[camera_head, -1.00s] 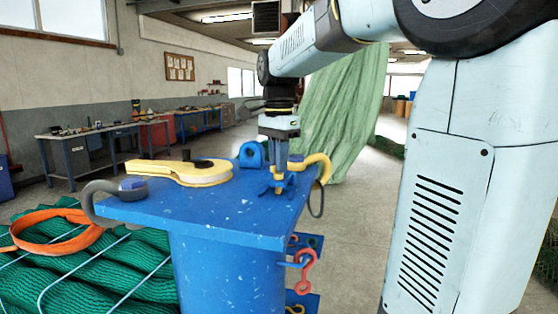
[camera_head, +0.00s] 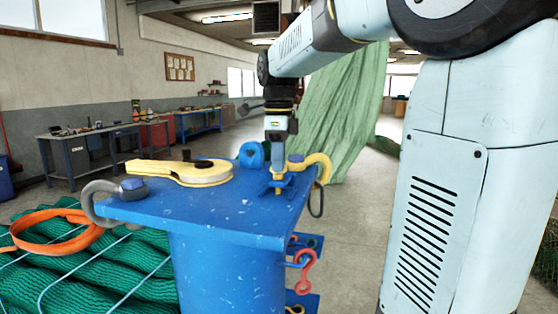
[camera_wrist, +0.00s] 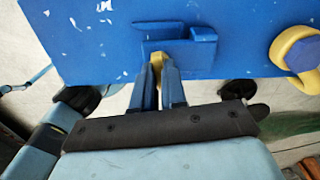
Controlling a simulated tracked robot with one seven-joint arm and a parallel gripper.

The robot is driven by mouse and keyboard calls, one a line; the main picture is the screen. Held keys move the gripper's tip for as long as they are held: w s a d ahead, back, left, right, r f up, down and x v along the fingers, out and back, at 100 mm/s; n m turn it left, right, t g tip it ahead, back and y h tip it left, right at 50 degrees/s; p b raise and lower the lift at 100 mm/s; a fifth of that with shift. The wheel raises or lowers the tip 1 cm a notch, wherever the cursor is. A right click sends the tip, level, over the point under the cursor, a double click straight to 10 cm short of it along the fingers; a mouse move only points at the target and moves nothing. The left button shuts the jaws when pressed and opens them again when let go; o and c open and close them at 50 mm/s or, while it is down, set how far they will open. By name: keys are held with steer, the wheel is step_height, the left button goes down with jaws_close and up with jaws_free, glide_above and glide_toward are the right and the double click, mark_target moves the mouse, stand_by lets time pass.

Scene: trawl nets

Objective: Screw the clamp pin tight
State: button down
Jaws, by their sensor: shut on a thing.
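My gripper (camera_head: 279,163) points straight down at the right side of the blue bench top (camera_head: 180,215). In the wrist view its two blue fingers (camera_wrist: 158,88) are shut on the yellow clamp pin (camera_wrist: 156,62). The pin also shows as a small yellow piece (camera_head: 279,173) below the fingers in the head view. It stands at the blue clamp (camera_wrist: 190,52), which sits at the edge of the bench top. The fingers hide part of the pin, and its thread cannot be seen.
A yellow shackle (camera_head: 316,165) is close right of the clamp. A blue eye (camera_head: 252,155) stands behind it. Red hooks (camera_head: 304,268) hang below the edge.

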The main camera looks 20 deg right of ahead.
steer(key=shift+r+m, duration=0.1)
steer(key=shift+m, duration=0.6)
steer(key=c, duration=1.2)
jaws_free()
step_height(320, 180, up, 14)
steer(key=shift+f, duration=0.2)
